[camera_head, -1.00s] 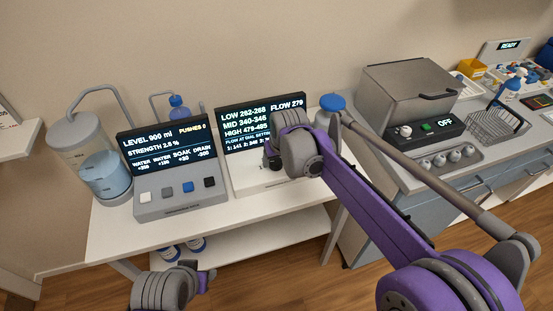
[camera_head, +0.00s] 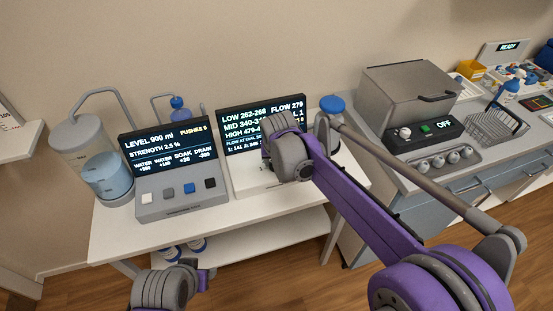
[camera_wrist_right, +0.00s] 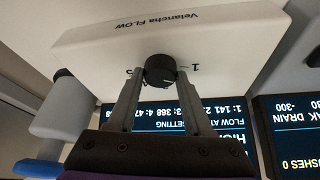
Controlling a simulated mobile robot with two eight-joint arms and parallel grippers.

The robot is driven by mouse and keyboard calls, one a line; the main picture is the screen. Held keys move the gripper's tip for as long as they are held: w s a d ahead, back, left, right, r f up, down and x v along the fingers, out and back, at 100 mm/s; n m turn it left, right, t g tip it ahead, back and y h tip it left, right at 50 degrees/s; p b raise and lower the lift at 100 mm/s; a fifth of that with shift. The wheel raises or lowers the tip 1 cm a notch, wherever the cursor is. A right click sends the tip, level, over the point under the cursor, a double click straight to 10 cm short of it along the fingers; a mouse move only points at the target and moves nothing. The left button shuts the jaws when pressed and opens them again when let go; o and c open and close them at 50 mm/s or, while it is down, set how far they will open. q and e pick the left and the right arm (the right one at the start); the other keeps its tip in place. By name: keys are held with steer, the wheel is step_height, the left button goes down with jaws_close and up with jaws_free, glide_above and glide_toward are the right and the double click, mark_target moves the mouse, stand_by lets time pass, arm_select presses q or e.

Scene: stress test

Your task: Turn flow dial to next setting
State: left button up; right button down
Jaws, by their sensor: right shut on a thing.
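The flow dial (camera_wrist_right: 160,70) is a small black knob on the white flow unit (camera_wrist_right: 200,32), seen upside down in the right wrist view. My right gripper (camera_wrist_right: 161,84) is shut on the dial, with one grey finger on each side of it. In the head view my right gripper's wrist (camera_head: 290,152) covers the dial. The flow screen (camera_head: 256,115) reads FLOW 279 and lists LOW, MID and HIGH ranges, partly hidden by my arm. My left arm's end (camera_head: 170,287) is at the bottom left, below the table; its fingertips cannot be made out.
A grey panel (camera_head: 182,206) with several buttons and a level screen (camera_head: 165,146) stands left of the flow unit. A water tank (camera_head: 100,165) is at the far left. A blue-capped container (camera_head: 332,103) stands close behind my right arm. A grey machine (camera_head: 410,90) is at right.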

steer(key=m+h+p, duration=0.1)
steer(key=m+h, duration=0.1)
steer(key=m, duration=0.2)
steer(key=shift+a+m, duration=0.15)
steer(key=shift+m, duration=0.25)
steer(key=shift+p, duration=0.3)
steer(key=shift+c, duration=1.5)
jaws_free()
steer(key=v, duration=1.1)
steer(key=shift+w+p, duration=0.25)
steer(key=shift+p, duration=0.15)
steer(key=shift+g, duration=0.3)
